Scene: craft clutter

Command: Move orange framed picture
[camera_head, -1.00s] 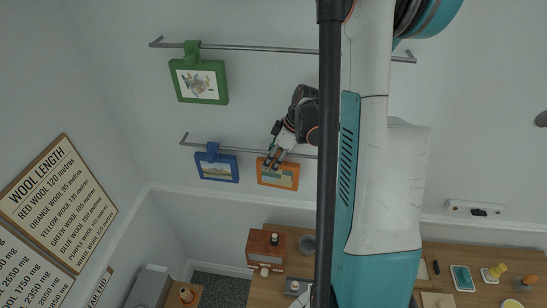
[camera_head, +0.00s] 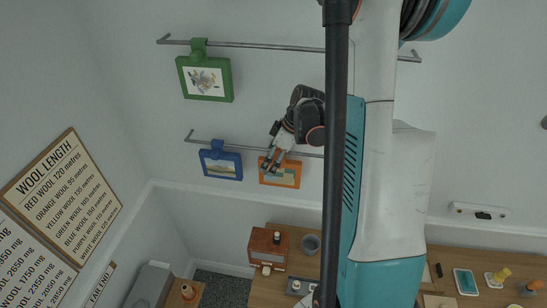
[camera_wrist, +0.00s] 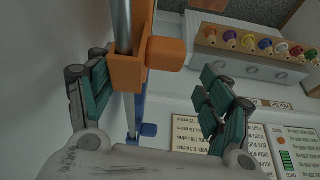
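The orange framed picture (camera_head: 280,174) hangs on the lower rail to the right of the blue framed picture (camera_head: 221,164). My gripper (camera_head: 270,161) is at its top left in the head view and covers its hanger there. In the wrist view the orange hanger (camera_wrist: 128,74) sits around the rail, with a square orange block on its right. My gripper (camera_wrist: 157,68) is open, with one teal-padded finger on each side of the hanger. I see a gap on the right side; contact on the left cannot be told. The picture's face is not visible in the wrist view.
The lower metal rail (camera_head: 302,154) runs along the wall, with a blue hanger (camera_wrist: 140,131) farther along it. A green framed picture (camera_head: 205,78) hangs from the upper rail (camera_head: 270,45). A desk with small items stands below. The wrist view shows a shelf (camera_wrist: 250,60) with coloured spools.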

